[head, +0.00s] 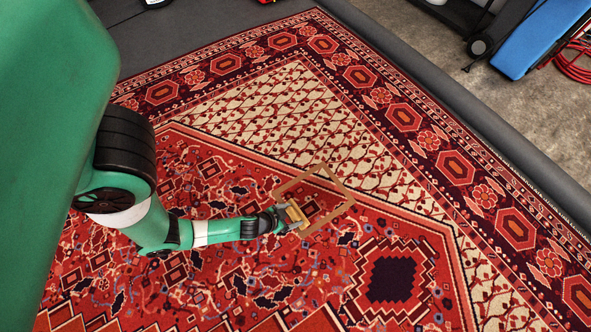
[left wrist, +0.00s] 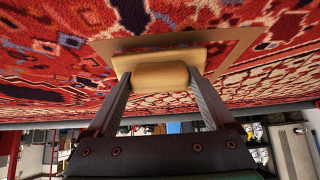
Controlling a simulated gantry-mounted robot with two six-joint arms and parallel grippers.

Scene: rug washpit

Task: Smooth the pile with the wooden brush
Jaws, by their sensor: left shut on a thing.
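The wooden brush (head: 299,217) is a small tan block with a rounded handle. My left gripper (head: 291,218) is shut on it. In the left wrist view the brush (left wrist: 160,77) sits between the two grey fingers of the gripper (left wrist: 163,84), which press on its handle's ends. The brush is at the rug; I cannot tell whether its underside touches the pile. A brown square outline (head: 338,186) lies on the red patterned rug (head: 390,278); the brush is at its lower left part. My right gripper is not in view.
A raised dark grey edge (head: 440,78) runs along the rug's right side, with concrete floor (head: 550,125) beyond it. A blue panel (head: 535,38) and a coiled red hose (head: 575,62) are at the upper right. The rug around the brush is clear.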

